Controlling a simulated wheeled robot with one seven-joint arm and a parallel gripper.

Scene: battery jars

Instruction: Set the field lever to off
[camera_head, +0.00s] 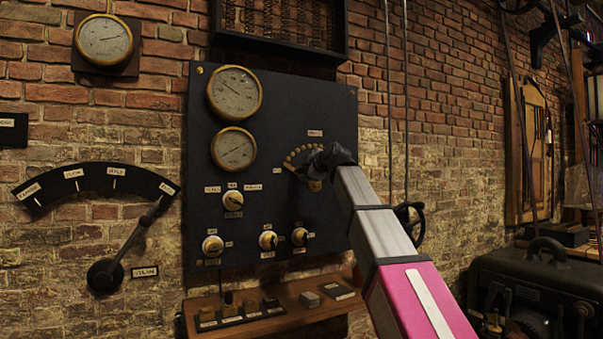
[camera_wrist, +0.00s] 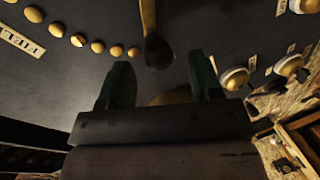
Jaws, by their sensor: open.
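The field lever (camera_wrist: 156,48) shows in the wrist view as a brass arm with a dark grip, just beyond and between my gripper's two fingers. My gripper (camera_wrist: 160,68) is open; I cannot tell whether a finger touches the lever. An arc of brass studs (camera_wrist: 97,46) runs to the left of the lever, with a pale label beyond its far end. In the head view my gripper (camera_head: 318,160) is up against the dark panel (camera_head: 270,110) at the right end of the stud arc (camera_head: 297,154) and hides most of the lever. Small labels there are too small to read.
Two round gauges (camera_head: 234,92) and several knobs (camera_head: 268,240) sit on the panel left of and below my gripper. A wooden shelf (camera_head: 275,322) juts out below. A large lever (camera_head: 137,235) with a curved scale is at far left. Cables hang right of the panel.

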